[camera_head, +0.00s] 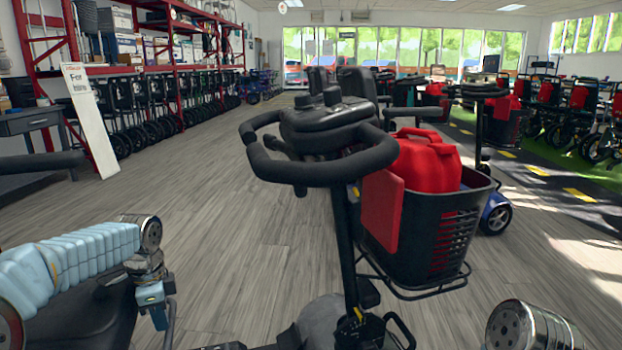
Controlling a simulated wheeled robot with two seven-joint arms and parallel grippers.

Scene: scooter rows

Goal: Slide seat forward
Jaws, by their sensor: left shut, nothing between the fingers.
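A mobility scooter's tiller with black loop handlebars (325,150) stands in the middle. A black seat-like surface (85,325) shows at the lower left, partly hidden under my left arm; I cannot tell for sure that it is the seat. My left gripper (168,322) is beside this dark surface, pointing down, shut and empty. Its fingertips run toward the bottom edge, and I cannot tell whether they touch anything. Of my right arm only a silver joint shows at the bottom right; its gripper is out of view.
A black basket (430,235) holding a red can (425,165) hangs on the tiller. A white sign board (90,120) leans at the left near red shelving (170,45). The wooden floor (215,190) left of the tiller is clear.

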